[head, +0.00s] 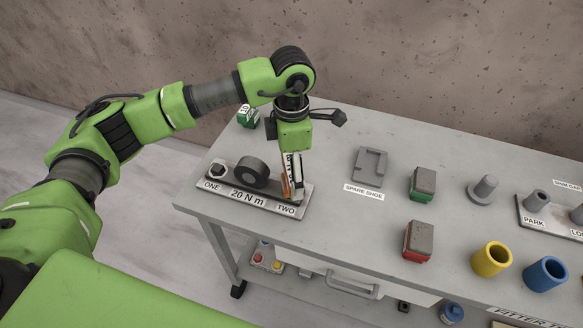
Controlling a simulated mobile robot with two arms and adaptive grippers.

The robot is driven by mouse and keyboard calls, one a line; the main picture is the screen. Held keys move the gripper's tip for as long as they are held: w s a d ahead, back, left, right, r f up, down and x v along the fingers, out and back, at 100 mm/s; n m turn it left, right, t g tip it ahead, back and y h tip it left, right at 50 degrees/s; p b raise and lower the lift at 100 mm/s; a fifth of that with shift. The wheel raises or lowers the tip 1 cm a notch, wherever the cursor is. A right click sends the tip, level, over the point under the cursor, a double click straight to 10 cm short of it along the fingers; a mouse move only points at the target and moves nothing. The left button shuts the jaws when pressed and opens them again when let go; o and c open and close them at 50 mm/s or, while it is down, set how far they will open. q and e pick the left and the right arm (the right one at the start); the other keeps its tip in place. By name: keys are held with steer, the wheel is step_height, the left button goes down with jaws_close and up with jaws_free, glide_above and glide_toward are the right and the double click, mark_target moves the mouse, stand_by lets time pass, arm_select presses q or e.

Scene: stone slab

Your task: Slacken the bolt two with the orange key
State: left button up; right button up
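The bolt plate (249,195) lies at the table's left front, labelled ONE, 20 N m and TWO. A bolt head (217,172) shows at ONE. My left gripper (292,188) points straight down over the TWO end. Its fingers look closed around a narrow orange piece, the orange key (285,186), which stands upright between them. The key's lower end is at the plate. Bolt two is hidden behind the fingers and key, so I cannot tell how the key sits on it. My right gripper is not in view.
To the right are a grey spare shoe (369,166), a green-based block (422,184), a red-based block (417,241), a grey peg (484,190), a yellow cup (491,259) and a blue cup (545,274). A wall stands behind.

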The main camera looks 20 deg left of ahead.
arm_select(q)
steer(key=shift+f+b, duration=0.45)
steer(key=shift+f, duration=0.05)
steer(key=shift+n, duration=0.8)
steer(key=n, duration=0.4)
steer(key=shift+n+b, duration=0.35)
steer(key=shift+n, duration=0.05)
steer(key=n, duration=0.5)
steer(key=shift+n, duration=0.4)
steer(key=shift+r+p, duration=0.75)
steer(key=shift+r, duration=1.05)
steer(key=shift+r+p, duration=1.3)
steer(key=shift+r, duration=1.25)
